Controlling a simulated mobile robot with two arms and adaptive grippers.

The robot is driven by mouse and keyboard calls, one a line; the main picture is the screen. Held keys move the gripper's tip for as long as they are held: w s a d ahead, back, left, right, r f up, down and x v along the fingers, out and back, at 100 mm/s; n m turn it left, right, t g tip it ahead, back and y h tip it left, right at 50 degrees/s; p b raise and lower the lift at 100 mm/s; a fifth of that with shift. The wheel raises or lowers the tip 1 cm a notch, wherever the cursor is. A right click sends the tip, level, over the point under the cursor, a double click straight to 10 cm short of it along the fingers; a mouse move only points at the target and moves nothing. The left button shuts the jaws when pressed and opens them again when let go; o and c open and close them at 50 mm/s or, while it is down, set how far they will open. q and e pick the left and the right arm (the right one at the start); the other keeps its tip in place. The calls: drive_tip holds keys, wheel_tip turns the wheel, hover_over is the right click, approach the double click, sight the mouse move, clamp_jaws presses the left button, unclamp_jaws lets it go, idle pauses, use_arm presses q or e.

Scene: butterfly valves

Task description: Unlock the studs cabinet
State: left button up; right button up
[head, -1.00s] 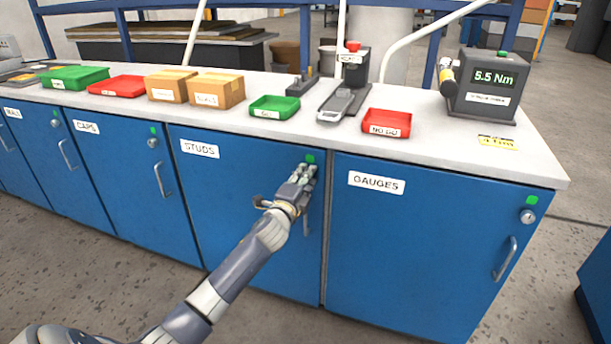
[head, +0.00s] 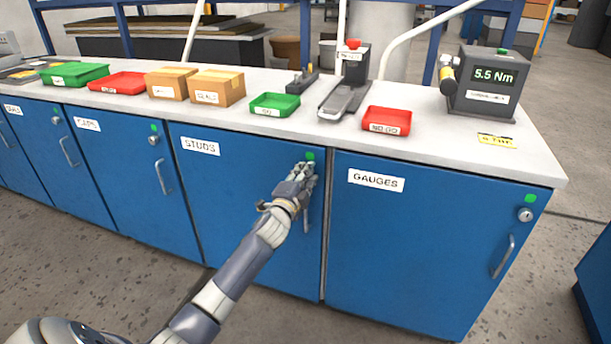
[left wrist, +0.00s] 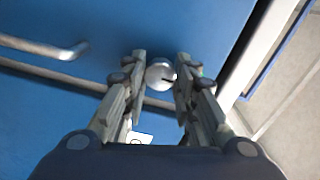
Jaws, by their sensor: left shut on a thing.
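The studs cabinet (head: 235,215) is a blue door labelled STUDS, shut, below the worktop. A green square (head: 310,156) shows at its upper right corner. My left gripper (head: 303,170) is at this corner, just below the green square, and hides the lock in the head view. In the left wrist view my left gripper (left wrist: 163,75) has its fingers on both sides of a round silver lock (left wrist: 160,74) with a dark slot, and is shut on it. The door handle (head: 306,215) hangs below the gripper; it also shows in the left wrist view (left wrist: 45,46). My right gripper is not in view.
The gauges cabinet (head: 425,240) stands to the right, with its own lock (head: 525,215) and handle. The worktop above holds a green GO tray (head: 275,106), a red NO GO tray (head: 387,121), boxes and a torque meter (head: 487,85). The floor in front is clear.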

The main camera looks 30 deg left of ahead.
use_arm(q)
drive_tip(key=o, duration=1.1)
drive_tip(key=v, duration=1.2)
drive_tip(key=shift+s+f, duration=0.1)
